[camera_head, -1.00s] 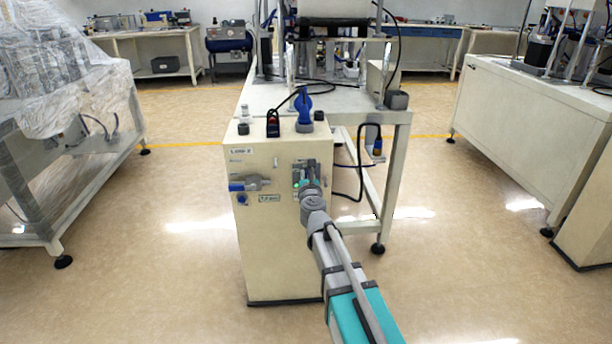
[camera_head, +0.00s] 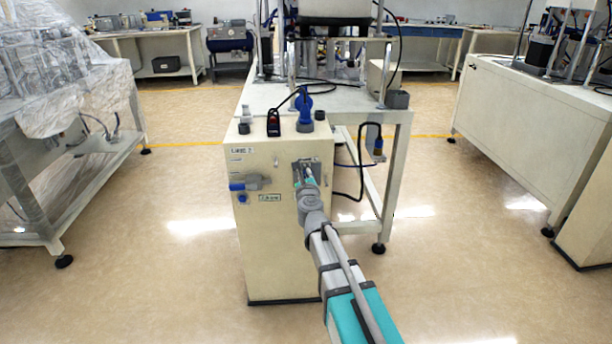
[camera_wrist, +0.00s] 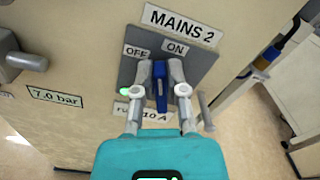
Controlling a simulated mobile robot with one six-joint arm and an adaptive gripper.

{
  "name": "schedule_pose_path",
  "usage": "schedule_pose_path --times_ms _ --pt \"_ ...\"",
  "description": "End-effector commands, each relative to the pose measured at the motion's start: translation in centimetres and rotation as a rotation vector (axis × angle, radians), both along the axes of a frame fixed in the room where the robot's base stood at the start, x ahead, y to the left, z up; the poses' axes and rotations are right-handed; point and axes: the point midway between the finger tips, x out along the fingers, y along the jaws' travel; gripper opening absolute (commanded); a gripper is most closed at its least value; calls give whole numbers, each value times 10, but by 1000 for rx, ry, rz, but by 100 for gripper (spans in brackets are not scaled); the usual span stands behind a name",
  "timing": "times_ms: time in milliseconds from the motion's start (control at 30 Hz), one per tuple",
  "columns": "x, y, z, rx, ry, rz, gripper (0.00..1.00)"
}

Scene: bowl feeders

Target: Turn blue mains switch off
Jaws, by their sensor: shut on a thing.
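The blue mains switch (camera_wrist: 161,86) sits on a grey plate (camera_wrist: 127,72) under the "MAINS 2" label (camera_wrist: 183,24). In the wrist view its blue handle stands roughly upright in the picture, between and below the "OFF" label (camera_wrist: 137,52) and "ON" label (camera_wrist: 175,48). My gripper (camera_wrist: 161,72) is shut on the handle, one finger on each side. A green light (camera_wrist: 125,91) shows left of the fingers. In the head view my gripper (camera_head: 307,176) is at the cabinet's front face; the switch is too small to make out there.
A dark padlock-like part (camera_head: 273,122) and a blue part (camera_head: 304,110) stand on top. A bench adjoins behind.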

Motion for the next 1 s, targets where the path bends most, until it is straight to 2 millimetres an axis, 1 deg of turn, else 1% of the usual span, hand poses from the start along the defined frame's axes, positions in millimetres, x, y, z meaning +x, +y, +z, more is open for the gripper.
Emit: schedule_pose_path --times_ms 33,1000 --pt "2 1 -1 -44 0 -1 0" --pt "3 14 -16 -954 2 -3 0"
